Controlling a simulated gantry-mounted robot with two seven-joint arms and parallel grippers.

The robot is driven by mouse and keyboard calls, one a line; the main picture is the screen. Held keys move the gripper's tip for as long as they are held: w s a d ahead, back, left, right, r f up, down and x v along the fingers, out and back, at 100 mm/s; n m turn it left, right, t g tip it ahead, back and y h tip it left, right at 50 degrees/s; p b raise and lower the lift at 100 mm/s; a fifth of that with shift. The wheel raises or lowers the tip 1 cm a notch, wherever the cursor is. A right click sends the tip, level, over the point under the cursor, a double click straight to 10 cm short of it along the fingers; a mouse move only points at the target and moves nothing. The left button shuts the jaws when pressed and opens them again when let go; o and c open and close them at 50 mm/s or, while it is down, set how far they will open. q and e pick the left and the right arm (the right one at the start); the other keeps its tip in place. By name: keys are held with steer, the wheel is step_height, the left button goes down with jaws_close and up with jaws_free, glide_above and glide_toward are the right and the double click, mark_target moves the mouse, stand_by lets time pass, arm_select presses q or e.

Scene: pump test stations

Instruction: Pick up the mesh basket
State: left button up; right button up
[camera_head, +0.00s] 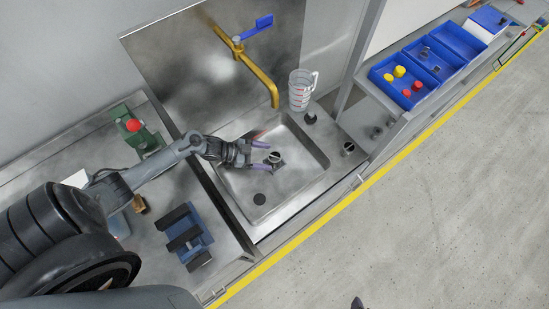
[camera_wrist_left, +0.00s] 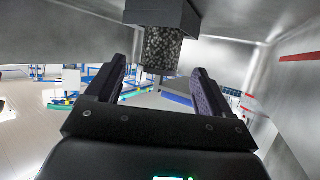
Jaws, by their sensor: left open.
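The mesh basket (camera_wrist_left: 162,48) is a small dark-grey cylinder of mesh in the left wrist view, below a dark block at the top edge. In the head view, a small dark-topped fitting, probably the basket (camera_head: 275,158), stands over the steel sink, just off the fingertips. My left gripper (camera_head: 266,156) is open and empty, with its purple fingers on either side of the line to it. In the wrist view the fingers of this gripper (camera_wrist_left: 158,72) point towards the mesh, which shows between and above their tips. A small dark tip at the head view's bottom edge may be my right gripper.
A yellow tap (camera_head: 258,69) with a blue lever arches over the sink (camera_head: 292,202). A clear measuring jug (camera_head: 300,91) stands at the sink's back right. A blue vise-like fixture (camera_head: 187,237) and a green device (camera_head: 140,136) are at left. Blue bins (camera_head: 461,42) sit at right.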

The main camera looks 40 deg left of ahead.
mark_target(279, 158)
arm_select(q)
steer(key=shift+x, duration=0.85)
steer(key=shift+w+d+f+b, duration=0.3)
steer(key=shift+w+d+b, duration=0.05)
steer(key=shift+b, duration=0.3)
steer(key=b+x, duration=0.2)
steer(key=x, duration=0.1)
steer(key=shift+w+d, duration=0.25)
steer(key=shift+c, duration=0.3)
steer(key=c, duration=1)
